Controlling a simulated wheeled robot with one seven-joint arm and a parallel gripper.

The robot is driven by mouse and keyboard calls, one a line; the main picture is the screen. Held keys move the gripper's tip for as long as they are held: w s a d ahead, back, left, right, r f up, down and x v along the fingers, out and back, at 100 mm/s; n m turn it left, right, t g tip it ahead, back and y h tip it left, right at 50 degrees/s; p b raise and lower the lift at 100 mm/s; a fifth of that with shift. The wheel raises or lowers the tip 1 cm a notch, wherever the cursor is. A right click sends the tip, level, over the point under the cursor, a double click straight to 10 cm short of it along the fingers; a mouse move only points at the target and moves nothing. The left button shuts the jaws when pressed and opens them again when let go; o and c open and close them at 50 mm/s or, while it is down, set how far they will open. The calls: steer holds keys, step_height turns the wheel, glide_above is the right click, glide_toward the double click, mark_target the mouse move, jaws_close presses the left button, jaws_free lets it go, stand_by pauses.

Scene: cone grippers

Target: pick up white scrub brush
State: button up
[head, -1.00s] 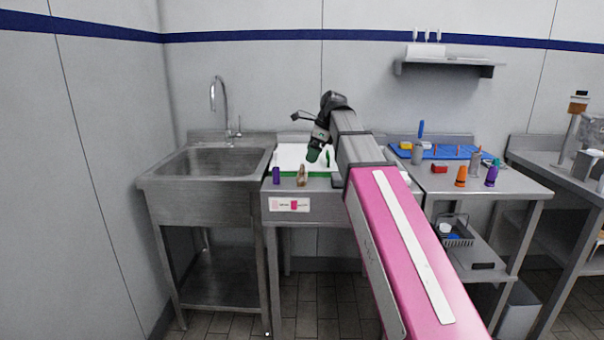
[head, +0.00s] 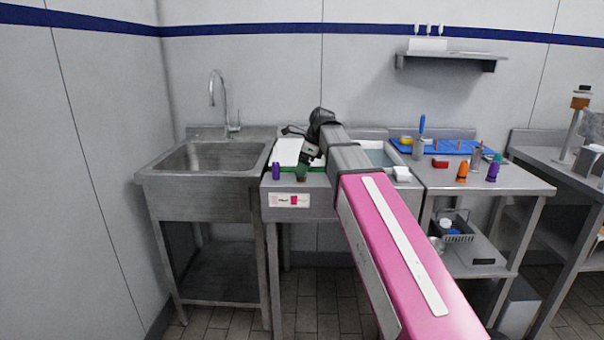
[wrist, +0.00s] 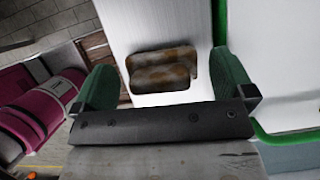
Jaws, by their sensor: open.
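My gripper (head: 302,172) is open, its green fingers low at the front edge of the middle counter, next to a purple cone-like item (head: 276,171). In the wrist view, a brown-and-grey mottled block (wrist: 162,70) lies between and beyond the open fingers on a pale surface, apart from them. I cannot tell whether this block is the scrub brush; it does not look white. In the head view my gripper hides that spot. A small white item (head: 402,174) sits to the right on the counter, too small to identify.
A steel sink (head: 220,157) stands at left. A white board with green edging (head: 286,152) lies behind my gripper. At right are a blue tray (head: 450,147), a red block (head: 440,163), an orange cone (head: 462,171) and a purple cone (head: 494,171).

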steer(key=shift+x, duration=1.1)
steer(key=shift+c, duration=0.3)
steer(key=c, duration=0.8)
steer(key=shift+r, duration=0.9)
step_height(320, 180, up, 3)
steer(key=shift+f, duration=0.15)
steer(key=s+a+r, duration=0.2)
steer(key=s, duration=0.1)
steer(key=s+a+r, duration=0.2)
steer(key=s+a, duration=0.1)
steer(key=s+a+r, duration=0.2)
steer(key=s, duration=0.1)
steer(key=shift+a+r, duration=0.25)
